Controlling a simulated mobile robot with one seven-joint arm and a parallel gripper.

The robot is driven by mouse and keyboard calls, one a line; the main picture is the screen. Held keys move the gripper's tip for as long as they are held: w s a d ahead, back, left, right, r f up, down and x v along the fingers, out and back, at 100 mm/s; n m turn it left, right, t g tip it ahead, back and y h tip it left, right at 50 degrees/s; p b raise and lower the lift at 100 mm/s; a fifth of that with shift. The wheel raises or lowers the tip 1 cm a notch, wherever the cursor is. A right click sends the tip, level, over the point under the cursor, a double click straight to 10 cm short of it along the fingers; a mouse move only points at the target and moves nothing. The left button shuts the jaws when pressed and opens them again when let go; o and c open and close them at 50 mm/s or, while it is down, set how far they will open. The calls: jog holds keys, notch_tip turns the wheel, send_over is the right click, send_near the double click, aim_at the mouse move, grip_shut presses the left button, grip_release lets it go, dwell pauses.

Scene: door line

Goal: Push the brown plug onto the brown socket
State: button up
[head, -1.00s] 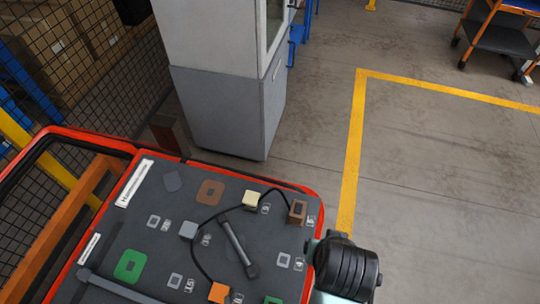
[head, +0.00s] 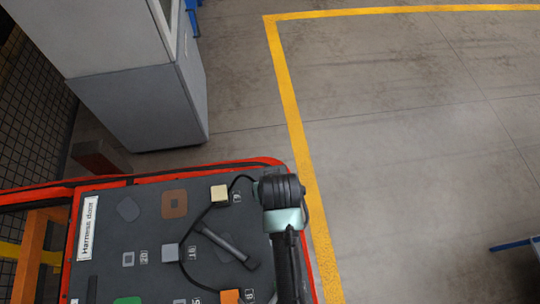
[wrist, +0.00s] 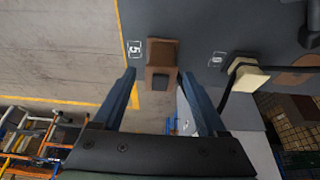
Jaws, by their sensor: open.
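The brown plug (wrist: 163,53) is a dark brown block in the wrist view, beside the label 5. The lighter brown socket (wrist: 151,73) shows as a rim around and just below it. The plug stands at the socket; I cannot tell how deeply it sits. My gripper (wrist: 158,77) is open, with one finger on each side of the socket's near end and nothing clearly held. In the head view my wrist covers the plug and socket.
The dark board (head: 130,265) carries a cream plug (head: 220,194), a grey plug (head: 171,252), an orange plug (head: 230,296), a black cable (head: 189,228), a grey bar (head: 228,246) and a flat brown square (head: 174,204). A grey cabinet (head: 140,100) stands behind. Open floor lies right.

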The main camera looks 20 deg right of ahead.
jog(key=shift+x, duration=1.35)
grip_shut()
dwell(1.0)
jog(key=shift+r+p, duration=0.45)
dwell(0.4)
jog(key=c, duration=0.6)
grip_release()
grip_shut()
jog(key=shift+r, duration=0.1)
